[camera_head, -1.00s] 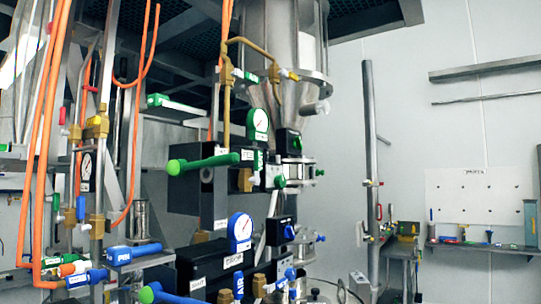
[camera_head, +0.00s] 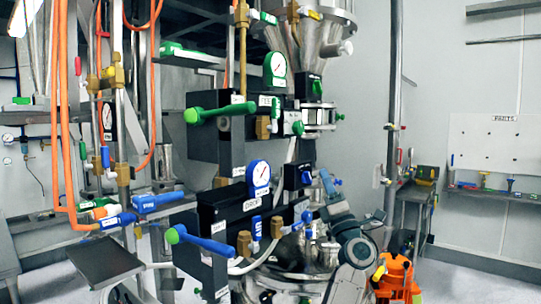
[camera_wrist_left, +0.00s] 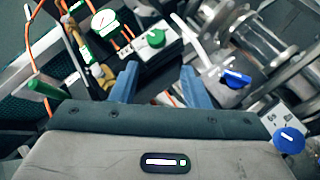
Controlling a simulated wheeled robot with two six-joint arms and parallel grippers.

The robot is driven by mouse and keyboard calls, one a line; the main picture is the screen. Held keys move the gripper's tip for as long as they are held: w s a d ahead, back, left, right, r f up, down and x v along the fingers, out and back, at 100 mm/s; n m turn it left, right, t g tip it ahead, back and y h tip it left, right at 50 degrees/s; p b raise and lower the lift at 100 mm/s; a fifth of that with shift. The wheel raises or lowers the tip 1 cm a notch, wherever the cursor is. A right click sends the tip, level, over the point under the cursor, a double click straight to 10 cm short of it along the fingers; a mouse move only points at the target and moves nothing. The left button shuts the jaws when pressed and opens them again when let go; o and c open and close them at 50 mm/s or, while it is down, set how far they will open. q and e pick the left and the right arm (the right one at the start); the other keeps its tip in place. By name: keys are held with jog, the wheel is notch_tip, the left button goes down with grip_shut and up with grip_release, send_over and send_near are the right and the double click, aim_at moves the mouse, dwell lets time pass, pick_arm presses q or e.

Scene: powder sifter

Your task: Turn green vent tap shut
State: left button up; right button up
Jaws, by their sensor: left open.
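A small upright green tap lever (camera_head: 276,107) with a pale label stands beside a brass fitting under the green-rimmed gauge (camera_head: 275,70). I take it as the vent tap; its label is too small to read. A long green-tipped lever (camera_head: 222,110) points left nearby. My left gripper (camera_head: 328,184) is below and right of these, apart from them. In the left wrist view, its two blue fingers (camera_wrist_left: 160,82) are spread and empty. Beyond them are the gauge (camera_wrist_left: 104,22) and a round green knob (camera_wrist_left: 156,38). My right gripper is not in view.
A blue-rimmed gauge (camera_head: 260,174) and blue lever (camera_head: 203,243) sit below the green set. Orange hoses (camera_head: 66,120) hang at the left. A vertical post (camera_head: 393,90) and an orange object (camera_head: 396,275) stand at the right. A blue knob (camera_wrist_left: 237,79) is close to the right finger.

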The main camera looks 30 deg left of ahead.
pick_arm(q)
jog(key=s+a+r+n+g+y, duration=0.1)
jog(key=s+r+n+g, duration=0.1)
jog(key=r+n+g, duration=0.35)
jog(key=s+a+r+n+g+y, duration=0.1)
jog(key=s+a+r+n+g, duration=0.15)
jog(key=r+n+g, duration=0.35)
jog(key=n+g+h, duration=0.3)
jog(key=n+h, duration=0.3)
jog(key=n, duration=0.1)
send_near(278, 104)
jog(key=a, duration=0.2)
jog(key=shift+m, duration=0.35)
jog(key=a+p, duration=0.1)
jog(key=a, duration=0.2)
jog(key=a+p, duration=0.1)
jog(key=a, duration=0.2)
jog(key=w+a+p, duration=0.1)
jog(key=a+p, duration=0.1)
jog(key=a, duration=0.1)
jog(key=shift+a+r, duration=0.15)
jog(key=shift+r, duration=0.1)
jog(key=shift+a+f, duration=0.1)
jog(key=shift+a, duration=0.5)
jog(key=shift+w+a, duration=0.1)
jog(key=shift+c, duration=0.4)
grip_shut()
